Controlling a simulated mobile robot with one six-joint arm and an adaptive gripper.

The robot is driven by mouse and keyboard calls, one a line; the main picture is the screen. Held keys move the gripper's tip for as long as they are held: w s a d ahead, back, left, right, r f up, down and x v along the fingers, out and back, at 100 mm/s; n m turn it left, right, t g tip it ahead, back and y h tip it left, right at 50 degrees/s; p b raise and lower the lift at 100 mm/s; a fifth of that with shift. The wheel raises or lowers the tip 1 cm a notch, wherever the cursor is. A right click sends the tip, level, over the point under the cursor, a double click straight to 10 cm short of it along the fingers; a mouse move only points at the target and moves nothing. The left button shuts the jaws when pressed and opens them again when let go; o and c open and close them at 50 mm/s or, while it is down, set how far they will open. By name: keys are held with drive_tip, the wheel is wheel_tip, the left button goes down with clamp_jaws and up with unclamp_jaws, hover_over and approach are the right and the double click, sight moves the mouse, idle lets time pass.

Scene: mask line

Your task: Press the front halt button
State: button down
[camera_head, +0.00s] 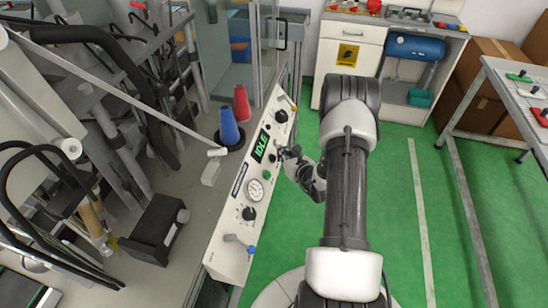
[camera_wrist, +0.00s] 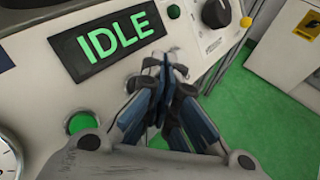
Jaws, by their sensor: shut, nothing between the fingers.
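The pale control panel (camera_head: 228,240) runs along the machine's front, with a lit green IDLE display (camera_head: 261,145); the display also shows in the wrist view (camera_wrist: 115,36). My gripper (camera_head: 282,153) is at the panel beside the display. In the wrist view its dark fingertips (camera_wrist: 160,66) are together and empty, just below the display's right end. They look close to or touching the panel; I cannot tell which. No button clearly marked as halt shows. My fingers hide the panel patch behind them.
A black knob (camera_wrist: 215,13) and a yellow button (camera_wrist: 246,22) are at the panel's right end. A gauge (camera_head: 254,189) and another knob (camera_head: 248,213) lie nearer. Blue (camera_head: 229,126) and red (camera_head: 242,103) cones stand behind the panel. Green floor (camera_head: 400,180) is open to the right.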

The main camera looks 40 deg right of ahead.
drive_tip(key=s+d+r+p, duration=0.2)
drive_tip(key=s+r, duration=0.1)
drive_tip(key=shift+d+r, duration=0.15)
drive_tip(key=shift+d, duration=0.1)
drive_tip(key=shift+w, duration=0.1)
idle(0.9)
